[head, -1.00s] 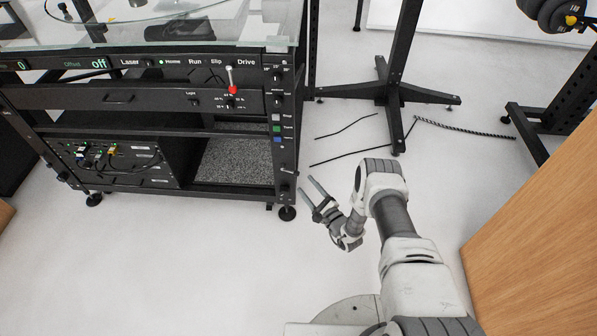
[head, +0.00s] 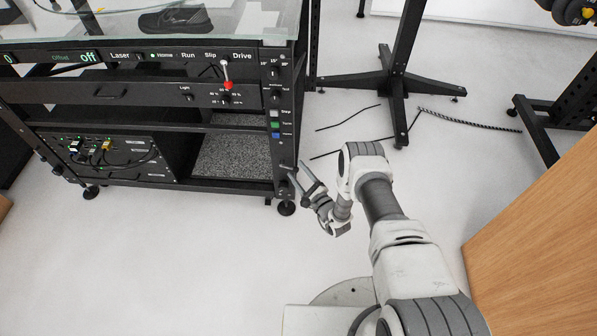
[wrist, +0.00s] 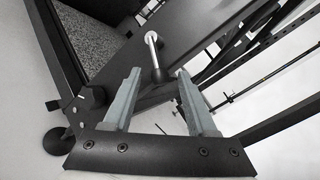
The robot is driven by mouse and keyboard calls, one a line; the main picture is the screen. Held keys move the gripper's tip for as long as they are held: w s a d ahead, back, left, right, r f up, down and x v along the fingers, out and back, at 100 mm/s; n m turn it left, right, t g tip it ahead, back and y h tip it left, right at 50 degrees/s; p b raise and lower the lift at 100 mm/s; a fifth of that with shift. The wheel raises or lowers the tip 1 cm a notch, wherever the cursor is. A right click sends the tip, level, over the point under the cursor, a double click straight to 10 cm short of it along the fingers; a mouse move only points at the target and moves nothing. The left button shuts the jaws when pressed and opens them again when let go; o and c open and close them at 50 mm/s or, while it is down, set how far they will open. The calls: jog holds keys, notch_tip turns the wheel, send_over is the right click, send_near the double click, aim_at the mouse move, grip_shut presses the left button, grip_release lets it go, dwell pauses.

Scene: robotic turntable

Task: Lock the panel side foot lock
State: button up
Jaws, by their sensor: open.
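A small lever with a bright metal rod (wrist: 152,44) and a dark base sticks out from the black rack post (wrist: 187,30) in the wrist view; I take it for the foot lock. My gripper (head: 296,168) is open at the lower right post of the turntable rack (head: 150,190) in the head view. In the wrist view my gripper (wrist: 158,72) has its two grey fingers on either side of the lever's base, with a gap between them. Whether a finger touches it cannot be told. In the head view the fingers partly cover the lever.
A black levelling foot (head: 286,208) stands under the rack corner, close below my gripper. A black stand (head: 395,90) with spread legs is behind on the right. A wooden panel (head: 545,220) bounds the right side. The pale floor in front of the rack is clear.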

grip_shut()
jog(key=shift+a+f+m+t+y, duration=0.2)
jog(key=shift+f+m+t, duration=0.2)
jog(key=shift+m, duration=0.3)
jog(key=shift+a+f+m+t+y, duration=0.2)
jog(key=shift+f+m+t, duration=0.2)
jog(key=shift+m, duration=0.3)
grip_release()
